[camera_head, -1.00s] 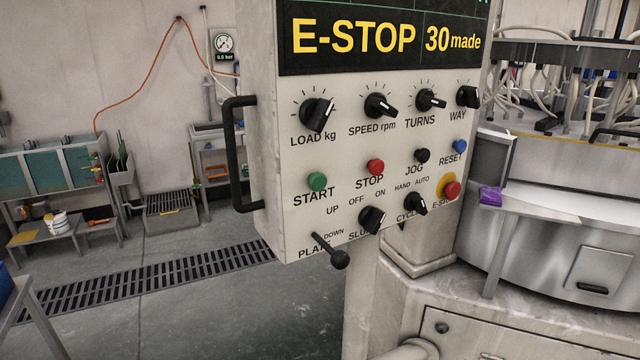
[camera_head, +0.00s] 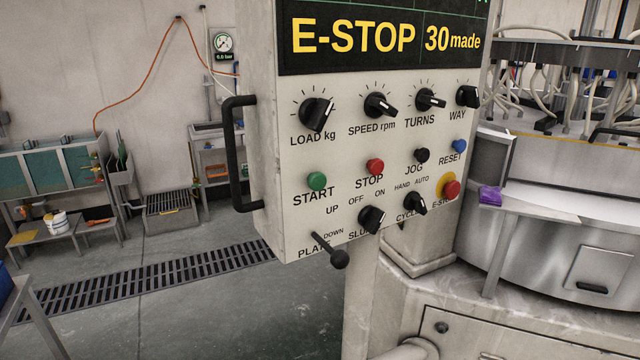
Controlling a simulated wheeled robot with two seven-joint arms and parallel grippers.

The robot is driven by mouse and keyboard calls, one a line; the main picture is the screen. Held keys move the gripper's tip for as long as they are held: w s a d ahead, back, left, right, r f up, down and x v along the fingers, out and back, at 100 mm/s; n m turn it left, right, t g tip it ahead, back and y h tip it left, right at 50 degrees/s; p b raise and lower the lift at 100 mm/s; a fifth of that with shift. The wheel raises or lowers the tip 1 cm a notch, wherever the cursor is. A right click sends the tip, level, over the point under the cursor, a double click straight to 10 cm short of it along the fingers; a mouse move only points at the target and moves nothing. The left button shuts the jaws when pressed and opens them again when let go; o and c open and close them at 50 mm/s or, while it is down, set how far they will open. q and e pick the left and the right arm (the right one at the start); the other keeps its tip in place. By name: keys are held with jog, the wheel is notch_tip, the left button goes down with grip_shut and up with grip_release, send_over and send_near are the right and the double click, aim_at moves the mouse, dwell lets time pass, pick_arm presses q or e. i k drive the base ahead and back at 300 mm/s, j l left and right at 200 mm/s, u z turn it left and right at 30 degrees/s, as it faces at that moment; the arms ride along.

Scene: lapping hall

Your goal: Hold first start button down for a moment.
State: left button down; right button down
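The green START button (camera_head: 317,181) sits at the left of the button row on the pale control panel (camera_head: 290,240), above its START label. A red STOP button (camera_head: 376,167), a black JOG button (camera_head: 422,155) and a blue RESET button (camera_head: 459,146) stand to its right. The red E-stop knob (camera_head: 451,189) on its yellow base is at the lower right. The display (camera_head: 380,38) reads "E-STOP" and "30 made". Nothing touches the START button. Neither of my grippers shows in the head view.
A black handle (camera_head: 239,155) sticks out on the panel's left side. Rotary knobs and a PLATE lever (camera_head: 338,258) project from its face. A round steel machine (camera_head: 545,240) with a purple item (camera_head: 490,195) at its edge stands right. Open floor with a drain grate (camera_head: 150,285) lies left.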

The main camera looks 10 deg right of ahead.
aim_at(317, 181)
jog(key=i+j, duration=0.1)
jog(key=j, duration=0.3)
jog(key=i+j, duration=0.1)
jog(key=j, duration=0.25)
jog(key=i+j, duration=0.1)
jog(key=j, duration=0.3)
jog(key=i+j, duration=0.15)
jog(key=j, duration=0.2)
jog(key=z, duration=1.9)
